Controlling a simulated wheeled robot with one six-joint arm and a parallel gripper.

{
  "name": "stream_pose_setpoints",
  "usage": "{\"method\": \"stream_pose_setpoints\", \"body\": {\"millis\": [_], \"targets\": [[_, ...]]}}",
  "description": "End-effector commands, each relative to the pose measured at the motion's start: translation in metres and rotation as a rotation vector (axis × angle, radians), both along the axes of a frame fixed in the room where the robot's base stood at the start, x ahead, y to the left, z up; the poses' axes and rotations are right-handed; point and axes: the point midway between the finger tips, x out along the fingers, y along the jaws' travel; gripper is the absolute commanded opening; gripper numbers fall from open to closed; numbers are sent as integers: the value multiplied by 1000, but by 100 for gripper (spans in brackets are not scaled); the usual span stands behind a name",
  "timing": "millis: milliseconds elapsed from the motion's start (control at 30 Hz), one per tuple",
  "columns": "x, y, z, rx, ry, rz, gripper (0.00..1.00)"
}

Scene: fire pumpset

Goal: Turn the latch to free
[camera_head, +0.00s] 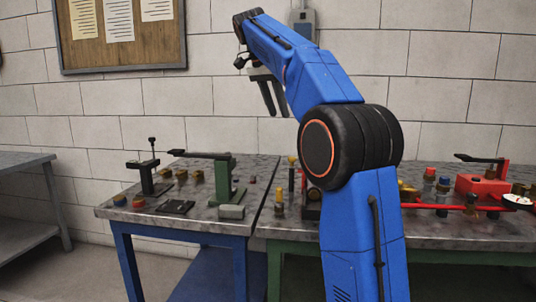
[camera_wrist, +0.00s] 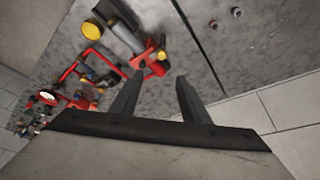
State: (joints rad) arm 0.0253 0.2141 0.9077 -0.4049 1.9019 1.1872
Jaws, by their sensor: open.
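My gripper (camera_head: 270,112) is open and empty, high above the tables in front of the wall. No part is clearly marked as the latch. On the left table a green stand (camera_head: 224,182) carries a dark lever (camera_head: 198,154) lying level, pointing left. A black stand (camera_head: 146,175) with an upright rod is left of it. A red box (camera_head: 482,186) with a black lever (camera_head: 478,158) sits at the far right. My gripper touches none of these.
My arm hides part of the right table (camera_head: 290,228). The left table (camera_head: 120,212) also holds several small knobs and a black plate (camera_head: 175,207). A red pipe (camera_head: 440,207) and a gauge (camera_head: 516,201) stand at right. The wrist view shows a yellow disc (camera_wrist: 92,30) and a red frame (camera_wrist: 90,70).

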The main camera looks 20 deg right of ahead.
Motion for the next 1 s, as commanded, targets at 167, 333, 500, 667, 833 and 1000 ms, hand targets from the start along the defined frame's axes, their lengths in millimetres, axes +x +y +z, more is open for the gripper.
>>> {"method": "stream_pose_setpoints", "body": {"millis": [167,333,500,667,833,1000], "targets": [[2,-4,-5,-1,-1,-15,42],[3,-11,-24,0,-1,-13,42],[5,-22,-52,0,0,-12,42],[7,-33,-79,0,1,-12,42],[9,-45,-106,0,1,-13,42],[11,-54,-132,0,-1,-12,42]]}}
